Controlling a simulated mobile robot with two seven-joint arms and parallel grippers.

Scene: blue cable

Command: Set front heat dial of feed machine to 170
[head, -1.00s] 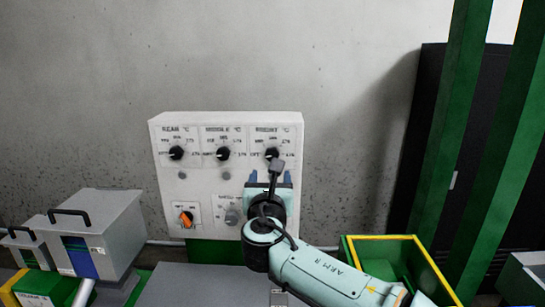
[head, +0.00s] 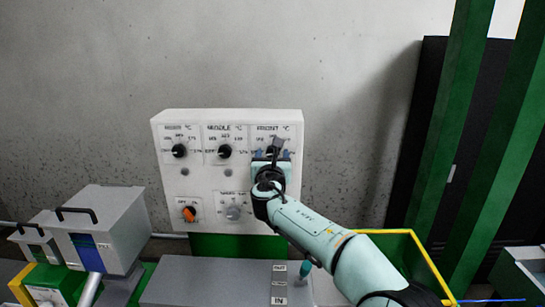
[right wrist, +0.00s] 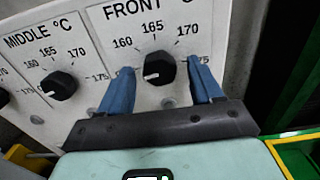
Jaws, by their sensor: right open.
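The white control panel (head: 207,180) on the wall carries a rear, a middle and a front heat dial in its top row. The black front dial (right wrist: 158,68) shows in the right wrist view, its white mark pointing left and slightly down, away from the 170 label at upper right. My right gripper (right wrist: 162,72) is open, one blue finger on each side of the front dial, with gaps to it. In the head view my right gripper (head: 271,154) largely hides that dial. My left gripper is not in view.
The middle dial (head: 224,151) is close on the left. Below are an orange switch (head: 189,214) and a grey knob (head: 233,212). A green, yellow-rimmed bin (head: 425,258) stands at lower right, beside my right arm. Grey boxes (head: 105,225) stand at left.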

